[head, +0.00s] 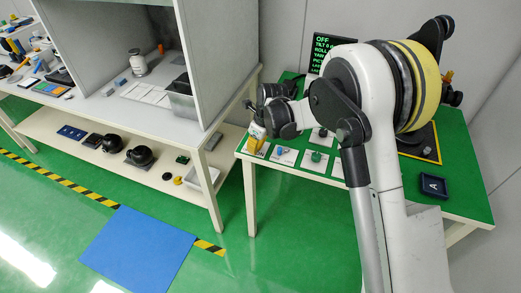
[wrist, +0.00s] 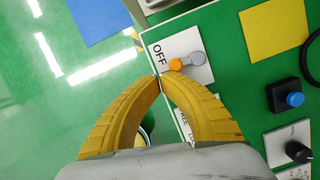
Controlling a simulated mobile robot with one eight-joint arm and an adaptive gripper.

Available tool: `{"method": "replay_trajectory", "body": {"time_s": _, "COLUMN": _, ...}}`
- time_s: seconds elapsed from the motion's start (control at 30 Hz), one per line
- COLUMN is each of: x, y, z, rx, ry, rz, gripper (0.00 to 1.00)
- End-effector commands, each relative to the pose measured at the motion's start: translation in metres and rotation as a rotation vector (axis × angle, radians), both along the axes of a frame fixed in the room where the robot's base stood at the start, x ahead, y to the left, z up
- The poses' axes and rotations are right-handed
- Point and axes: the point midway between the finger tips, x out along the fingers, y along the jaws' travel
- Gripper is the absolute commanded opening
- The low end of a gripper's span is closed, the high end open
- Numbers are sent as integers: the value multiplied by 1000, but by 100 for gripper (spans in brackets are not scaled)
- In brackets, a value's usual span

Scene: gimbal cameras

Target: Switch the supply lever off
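The supply lever (wrist: 186,62) sits on a white plate (wrist: 200,75) at the green bench's edge. Its grey round end is on the right. Its orange end (wrist: 176,65) lies to the left, beside the printed word OFF (wrist: 158,54). My gripper (wrist: 159,77) has yellow fingers whose tips meet just below and left of the orange end, with nothing visible between them. I cannot tell whether they touch the lever. In the head view, my gripper (head: 257,131) is over the bench's front left corner and partly hides the lever plate.
Other control plates stand along the bench, including a blue button (wrist: 294,99) and a black knob (wrist: 298,151). A yellow square (wrist: 273,33) lies behind. A black display (head: 325,48) reads OFF at its top. A grey-walled booth (head: 222,60) stands left of the bench.

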Motion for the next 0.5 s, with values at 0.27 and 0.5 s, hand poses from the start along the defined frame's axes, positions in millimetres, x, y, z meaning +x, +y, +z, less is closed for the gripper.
{"method": "replay_trajectory", "body": {"time_s": 0.27, "x": 1, "y": 8, "z": 0, "rx": 0, "ry": 0, "rz": 0, "gripper": 0}}
{"method": "replay_trajectory", "body": {"time_s": 0.5, "x": 3, "y": 6, "z": 0, "rx": 0, "ry": 0, "rz": 0, "gripper": 0}}
